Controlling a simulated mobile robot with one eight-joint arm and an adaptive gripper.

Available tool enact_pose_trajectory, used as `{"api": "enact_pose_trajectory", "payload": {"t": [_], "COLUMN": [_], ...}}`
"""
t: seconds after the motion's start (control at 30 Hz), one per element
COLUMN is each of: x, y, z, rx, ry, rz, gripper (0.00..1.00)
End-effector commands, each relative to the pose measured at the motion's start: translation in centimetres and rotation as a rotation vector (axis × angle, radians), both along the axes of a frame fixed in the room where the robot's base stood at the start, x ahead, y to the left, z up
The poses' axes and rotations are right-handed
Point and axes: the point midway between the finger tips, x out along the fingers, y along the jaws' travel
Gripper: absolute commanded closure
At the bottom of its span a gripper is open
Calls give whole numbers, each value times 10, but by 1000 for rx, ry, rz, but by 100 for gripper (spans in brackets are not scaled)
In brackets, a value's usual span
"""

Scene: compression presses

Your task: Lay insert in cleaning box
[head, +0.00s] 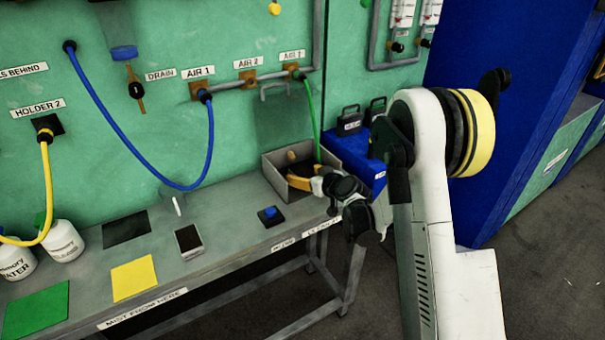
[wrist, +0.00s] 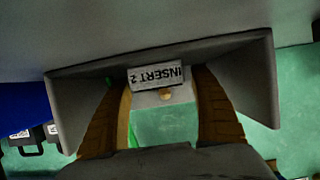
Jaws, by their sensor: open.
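The open grey box (head: 273,177) stands at the right end of the bench, and its walls also show in the wrist view (wrist: 250,72). My gripper (head: 298,181) reaches into the box from the right. In the wrist view its two brown fingers (wrist: 165,85) are spread apart. A small grey block labelled INSERT 2 (wrist: 155,76) shows upside down between the fingertips, within the box outline. A small brass knob shows just below the label. In the head view the insert is not clearly visible, and whether it touches the box floor cannot be told.
A blue container (head: 362,158) stands close behind and right of the box. A green hose (head: 312,118) hangs down to the box. A black pad with a blue button (head: 269,215) and a grey device (head: 188,241) lie left of it. Bare bench lies between them.

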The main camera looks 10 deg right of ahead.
Motion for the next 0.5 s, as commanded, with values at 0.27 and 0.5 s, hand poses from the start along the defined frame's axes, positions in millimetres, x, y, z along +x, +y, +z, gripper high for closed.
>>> {"api": "enact_pose_trajectory", "payload": {"t": [0.27,0.5], "x": [-56,-87], "y": [-19,-29], "z": [29,40], "rx": [2,1], "ry": [1,0], "rz": [-3,-1], "gripper": [27,27]}}
